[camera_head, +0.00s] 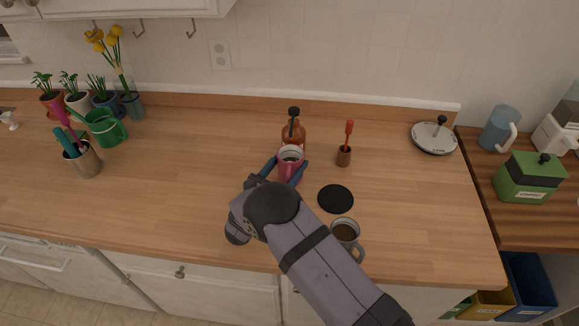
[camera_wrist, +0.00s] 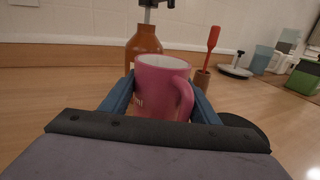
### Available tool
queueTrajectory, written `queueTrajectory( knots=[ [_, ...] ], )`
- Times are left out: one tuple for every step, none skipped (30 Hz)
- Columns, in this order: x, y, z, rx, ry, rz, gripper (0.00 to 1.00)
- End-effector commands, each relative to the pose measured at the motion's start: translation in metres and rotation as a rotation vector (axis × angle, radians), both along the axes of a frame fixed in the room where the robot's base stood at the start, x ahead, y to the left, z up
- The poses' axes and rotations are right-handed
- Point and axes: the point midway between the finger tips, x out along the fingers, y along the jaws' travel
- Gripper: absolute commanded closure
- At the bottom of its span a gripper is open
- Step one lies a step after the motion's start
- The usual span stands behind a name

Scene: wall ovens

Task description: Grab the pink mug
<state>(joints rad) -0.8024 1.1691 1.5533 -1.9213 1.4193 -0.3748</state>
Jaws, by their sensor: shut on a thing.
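The brown pump bottle (camera_head: 293,135) stands close behind the mug. A wooden cup with a red utensil (camera_head: 344,156) is to the right. A black coaster (camera_head: 336,199) and a grey mug (camera_head: 345,233) are nearer. The left-centre of the wooden counter (camera_head: 190,175) is clear.

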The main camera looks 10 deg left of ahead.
Motion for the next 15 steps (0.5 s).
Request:
queueTrajectory(
  knots=[
    [0.000,0.000,0.002,0.001,-0.004,0.000,0.89],
    [0.000,0.000,0.002,0.001,-0.004,0.000,0.89],
    [0.000,0.000,0.002,0.001,-0.004,0.000,0.89],
    [0.000,0.000,0.003,0.001,-0.004,0.000,0.89],
    [0.000,0.000,0.003,0.001,-0.004,0.000,0.89],
    [0.000,0.000,0.003,0.001,-0.004,0.000,0.89],
    [0.000,0.000,0.004,0.001,-0.004,0.000,0.89],
    [0.000,0.001,0.004,0.001,-0.004,0.000,0.89],
    [0.000,0.001,0.005,0.001,-0.004,0.000,0.89],
    [0.001,0.001,0.006,0.001,-0.005,0.000,0.89],
    [0.001,0.001,0.007,0.001,-0.005,0.000,0.89],
    [0.001,0.001,0.008,0.001,-0.005,0.000,0.89],
    [0.001,0.001,0.009,0.001,-0.005,0.000,0.89],
    [0.001,0.001,0.010,0.001,-0.005,0.000,0.89],
    [0.001,0.001,0.012,0.001,-0.005,0.000,0.89]
  ],
)
